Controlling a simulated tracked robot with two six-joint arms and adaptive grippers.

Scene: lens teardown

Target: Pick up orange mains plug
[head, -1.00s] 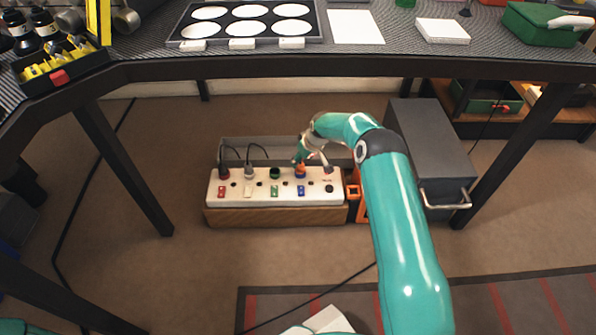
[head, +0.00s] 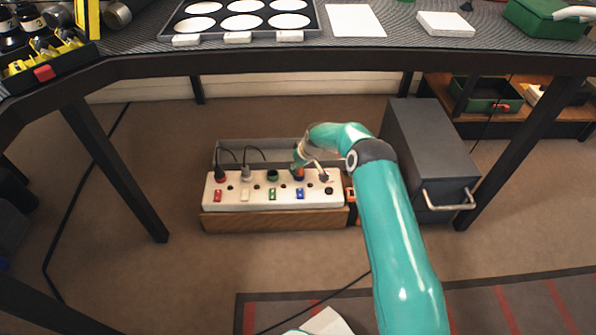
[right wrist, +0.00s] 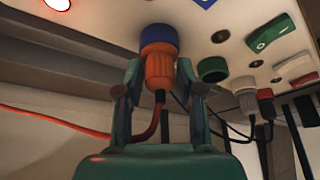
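The orange mains plug (right wrist: 158,70) sits in the blue-ringed socket (right wrist: 159,37) of the white power strip (head: 222,199). Its orange cable hangs from its end and runs left in the right wrist view. My right gripper (right wrist: 160,75) has one finger on each side of the plug, very close to it. Whether both fingers press on it cannot be told. In the head view my right gripper (head: 299,162) reaches the strip from behind and hides much of the plug. My left gripper is not in view.
Other plugs, one red-based (head: 220,174) and one grey (head: 245,172), stand left on the strip; a green socket (head: 272,175) lies between. A dark grey cabinet (head: 428,150) stands right of the strip. The workbench edge (head: 330,64) runs above.

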